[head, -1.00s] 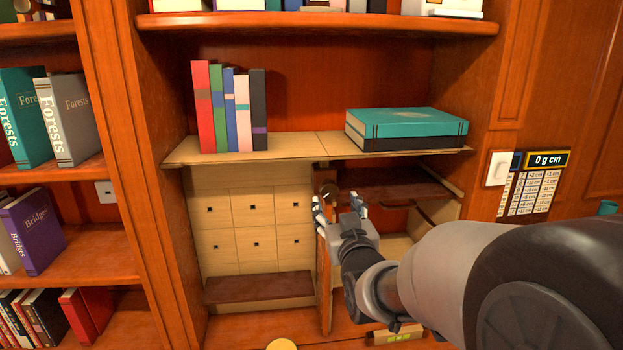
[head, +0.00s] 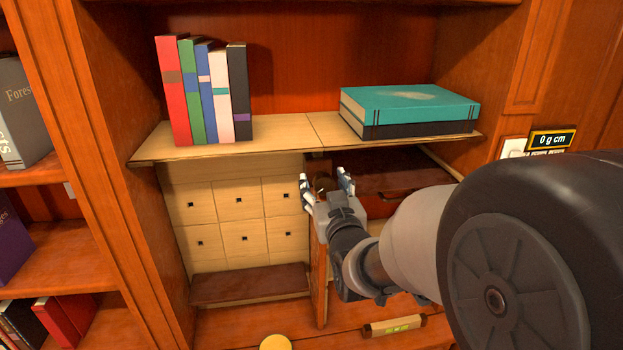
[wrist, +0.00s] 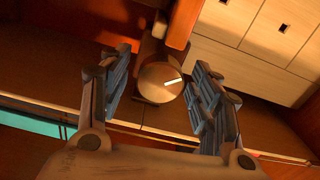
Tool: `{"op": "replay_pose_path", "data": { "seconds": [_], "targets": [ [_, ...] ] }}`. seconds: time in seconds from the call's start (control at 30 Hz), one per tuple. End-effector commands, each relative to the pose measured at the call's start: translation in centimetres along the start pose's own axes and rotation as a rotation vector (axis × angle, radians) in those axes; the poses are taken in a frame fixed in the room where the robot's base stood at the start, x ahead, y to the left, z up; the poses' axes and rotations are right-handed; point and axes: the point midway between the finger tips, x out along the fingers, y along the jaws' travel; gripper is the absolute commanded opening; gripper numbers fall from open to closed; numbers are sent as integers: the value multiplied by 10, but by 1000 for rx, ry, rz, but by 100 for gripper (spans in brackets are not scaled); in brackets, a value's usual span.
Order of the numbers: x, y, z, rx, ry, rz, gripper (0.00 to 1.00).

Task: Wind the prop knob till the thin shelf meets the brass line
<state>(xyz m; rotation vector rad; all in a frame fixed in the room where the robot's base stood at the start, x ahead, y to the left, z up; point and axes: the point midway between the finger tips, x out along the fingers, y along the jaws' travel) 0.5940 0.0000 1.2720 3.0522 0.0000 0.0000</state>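The thin shelf (head: 285,135) is a pale wood board with a seam near its middle, spanning the bookcase bay. The prop knob (wrist: 160,83) is a round brown disc with a white mark. In the head view the knob (head: 322,184) shows partly, just under the shelf near the seam. My gripper (head: 326,180) is open, with its fingers on either side of the knob. In the wrist view my gripper (wrist: 160,65) has a clear gap at the left finger, while the right finger is very close to the knob; contact is unclear. I cannot make out the brass line.
Several upright books (head: 205,92) and a flat teal book (head: 410,105) on a dark one load the shelf. Pale drawers (head: 240,220) stand below left. A level-like bar (head: 394,326) and yellow disc (head: 275,342) lie low in front. A display (head: 552,140) reads "0 g cm".

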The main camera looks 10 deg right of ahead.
Motion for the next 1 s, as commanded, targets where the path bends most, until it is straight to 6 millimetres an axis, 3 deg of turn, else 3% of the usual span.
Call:
{"op": "replay_pose_path", "data": {
  "seconds": [0.63,0.77,1.0],
  "targets": [
    [0,0,0,0,1,0,13],
    [0,0,0,23,3,0,13],
    [0,0,3,252,7,0,13]
  ]
}}
